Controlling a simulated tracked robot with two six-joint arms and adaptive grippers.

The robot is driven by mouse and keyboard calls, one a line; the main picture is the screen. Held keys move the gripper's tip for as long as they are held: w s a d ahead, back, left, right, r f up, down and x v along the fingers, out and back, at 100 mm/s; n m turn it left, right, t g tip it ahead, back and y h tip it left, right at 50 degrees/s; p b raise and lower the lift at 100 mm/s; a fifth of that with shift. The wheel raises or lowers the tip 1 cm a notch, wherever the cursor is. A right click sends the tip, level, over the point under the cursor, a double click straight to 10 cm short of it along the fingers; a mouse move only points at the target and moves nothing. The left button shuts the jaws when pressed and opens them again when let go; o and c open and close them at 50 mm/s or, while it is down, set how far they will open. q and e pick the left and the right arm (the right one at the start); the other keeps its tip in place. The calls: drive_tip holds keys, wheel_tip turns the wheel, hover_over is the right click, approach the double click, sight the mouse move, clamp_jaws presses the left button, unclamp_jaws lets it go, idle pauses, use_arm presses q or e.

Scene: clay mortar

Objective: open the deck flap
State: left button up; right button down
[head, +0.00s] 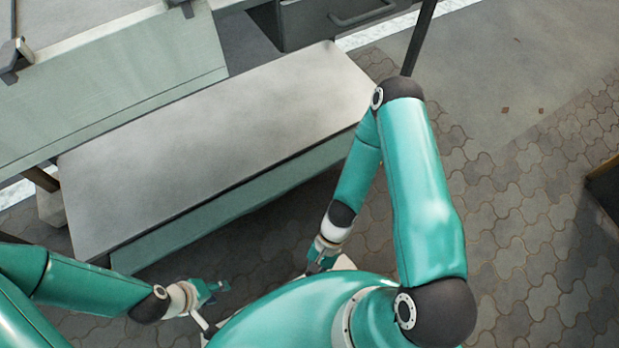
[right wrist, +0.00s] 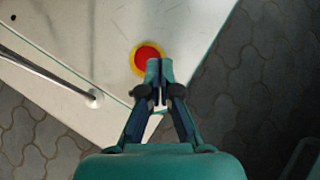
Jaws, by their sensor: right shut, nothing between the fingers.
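A long, flat grey panel (head: 220,140) lies on top of a pale green box (head: 235,215) in the head view. A pale green panel (head: 120,85) slopes beside it at the upper left, with dark fittings on its top edge. I cannot tell for certain which panel is the deck flap. My left gripper (head: 220,292) is low in the head view, in front of the box and apart from it; its finger gap is too small to judge. My right gripper (head: 318,264) is to the right of it, also clear of the panels. In the right wrist view (right wrist: 160,82) it is shut and empty.
A dark grey unit with a bar handle (head: 362,14) stands behind the panel at the top. A dark post (head: 420,38) rises near the panel's right end. Paving (head: 530,230) on the right is mostly free, with a dark object (head: 604,190) at the edge.

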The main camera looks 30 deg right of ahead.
drive_tip(key=w+a+m+t+y+p, duration=0.2)
drive_tip(key=w+m+t+y+p, duration=0.25)
drive_tip(key=w+m+t, duration=0.8)
drive_tip(key=w+d+f+m+t+h+p, duration=0.25)
drive_tip(key=d+m+h, duration=0.35)
drive_tip(key=d, duration=0.3)
drive_tip(key=w+d+f+m+t+h+p, duration=0.1)
drive_tip(key=w+d+f+m+h, duration=0.2)
drive_tip(key=d+m+h, duration=0.4)
drive_tip(key=w+f+y+b, duration=0.2)
drive_tip(key=w+f+b, duration=0.25)
drive_tip(key=w, duration=0.45)
use_arm(q)
wheel_tip(320, 180, up, 7)
drive_tip(key=p, duration=0.2)
use_arm(e)
drive_tip(key=shift+n, duration=0.45)
drive_tip(key=shift+w+d+r, duration=0.1)
drive_tip(key=shift+d+r, duration=0.15)
drive_tip(key=shift+r, duration=0.75)
drive_tip(key=shift+w+d+r, duration=0.1)
drive_tip(key=shift+d+r, duration=0.1)
drive_tip(key=shift+r, duration=0.75)
